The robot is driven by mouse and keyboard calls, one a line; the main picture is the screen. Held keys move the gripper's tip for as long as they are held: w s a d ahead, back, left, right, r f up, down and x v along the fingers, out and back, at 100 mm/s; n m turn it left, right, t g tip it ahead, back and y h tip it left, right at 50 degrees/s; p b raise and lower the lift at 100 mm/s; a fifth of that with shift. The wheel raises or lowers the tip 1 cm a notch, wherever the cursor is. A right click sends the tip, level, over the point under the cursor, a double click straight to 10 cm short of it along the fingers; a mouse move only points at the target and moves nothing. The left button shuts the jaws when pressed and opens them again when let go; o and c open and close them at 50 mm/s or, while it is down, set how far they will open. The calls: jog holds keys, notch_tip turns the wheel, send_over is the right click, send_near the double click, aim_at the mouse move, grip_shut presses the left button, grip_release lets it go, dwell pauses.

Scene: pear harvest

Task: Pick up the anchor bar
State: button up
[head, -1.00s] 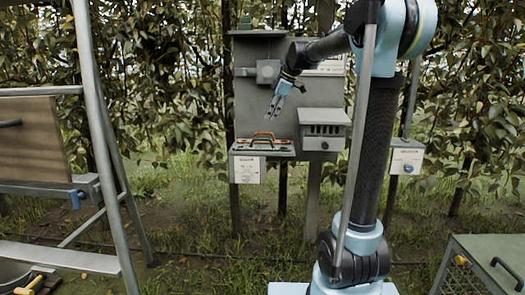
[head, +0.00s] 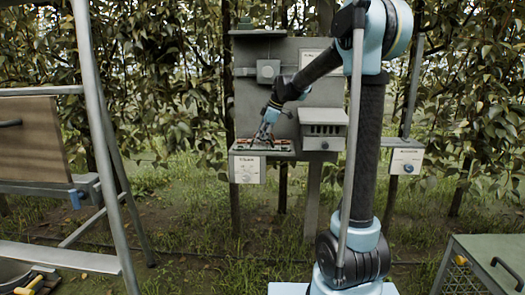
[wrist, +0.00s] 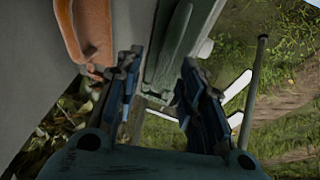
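An orange handle-like piece (head: 284,147) lies on the small shelf of the grey panel in the head view. A curved orange piece (wrist: 88,35) shows at upper left in the wrist view. A dark green bar-like part (wrist: 172,50) lies just past my fingertips, in line with the gap between them. I cannot tell which of these is the anchor bar. My gripper (head: 264,137) is down at the shelf. In the wrist view my gripper (wrist: 160,68) has its two fingers apart, with nothing clearly held. Contact with the shelf pieces cannot be made out.
The grey panel (head: 290,85) stands behind the shelf, with a vented box (head: 323,130) at right. A white-faced box (head: 248,170) hangs under the shelf's left side.

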jog(key=shift+a+f, duration=0.15)
jog(key=shift+f, duration=0.15)
grip_shut()
notch_tip(320, 180, up, 10)
dwell(0.7)
